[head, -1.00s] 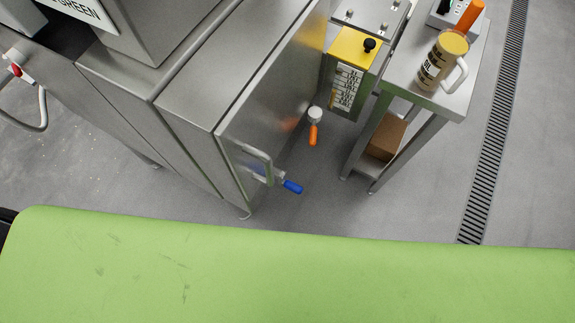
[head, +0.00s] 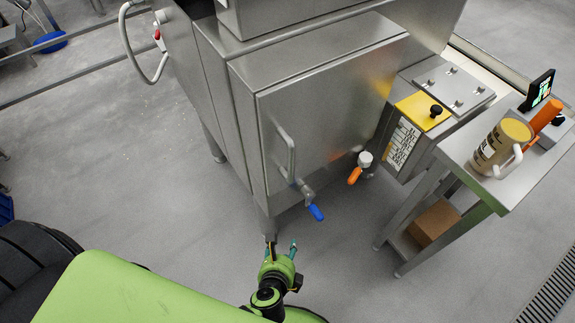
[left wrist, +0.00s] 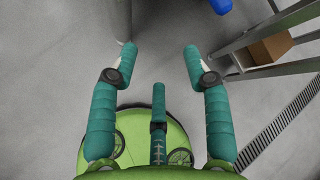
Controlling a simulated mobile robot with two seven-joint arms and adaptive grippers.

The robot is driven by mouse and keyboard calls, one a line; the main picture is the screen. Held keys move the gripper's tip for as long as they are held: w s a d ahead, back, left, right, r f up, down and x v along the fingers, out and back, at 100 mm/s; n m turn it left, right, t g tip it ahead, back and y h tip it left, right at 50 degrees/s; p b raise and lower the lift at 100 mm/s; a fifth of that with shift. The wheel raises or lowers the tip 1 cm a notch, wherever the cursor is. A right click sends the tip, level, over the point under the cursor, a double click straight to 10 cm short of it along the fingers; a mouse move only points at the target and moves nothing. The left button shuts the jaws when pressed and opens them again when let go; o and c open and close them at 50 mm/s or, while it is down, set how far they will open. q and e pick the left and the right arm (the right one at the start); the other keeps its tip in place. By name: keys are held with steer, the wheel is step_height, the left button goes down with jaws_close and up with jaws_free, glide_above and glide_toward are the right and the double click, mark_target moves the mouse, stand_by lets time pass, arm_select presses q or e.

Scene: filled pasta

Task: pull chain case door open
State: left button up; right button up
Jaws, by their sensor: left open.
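The chain case door (head: 325,115) is the broad steel panel on the front of the machine in the head view, and it looks shut. Its upright bar handle (head: 290,152) is near the door's left edge. A blue-handled lever (head: 316,212) sticks out below the handle. My left gripper (head: 281,245) is below the door's lower left corner, apart from the handle and the lever. In the left wrist view my left gripper (left wrist: 158,50) has its teal fingers wide apart with nothing between them. The blue lever tip (left wrist: 221,5) shows at that view's top edge. My right gripper is not in view.
A steel side table (head: 502,188) stands at the right, with a mug (head: 500,148) on top and a cardboard box (head: 434,222) on its lower shelf. An orange-handled valve (head: 355,175) is right of the lever. A machine leg (left wrist: 113,20) is near my left fingers. The floor before the door is mostly clear.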

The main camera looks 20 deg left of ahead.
arm_select(q)
steer(key=w+d+r+m+t+y, duration=0.1)
steer(key=w+r+m+t, duration=0.1)
steer(key=r, duration=0.5)
steer(key=w+d+r+m+t, duration=0.1)
steer(key=w+r+m+t, duration=0.1)
steer(key=r, duration=0.6)
steer(key=m+t+y, duration=0.2)
steer(key=t+y, duration=0.1)
glide_toward(289, 164)
steer(key=x, duration=0.5)
steer(key=shift+m+t, duration=0.3)
steer(key=p+x, duration=0.1)
steer(key=x, duration=0.3)
steer(key=shift+w+a, duration=0.15)
steer(key=shift+w, duration=0.15)
steer(key=shift+w+a+f, duration=0.15)
steer(key=shift+w+f, duration=0.05)
steer(key=shift+w, duration=0.25)
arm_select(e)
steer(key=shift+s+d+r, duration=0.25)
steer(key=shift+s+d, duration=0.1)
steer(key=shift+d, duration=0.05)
arm_select(q)
steer(key=shift+c, duration=0.4)
jaws_close()
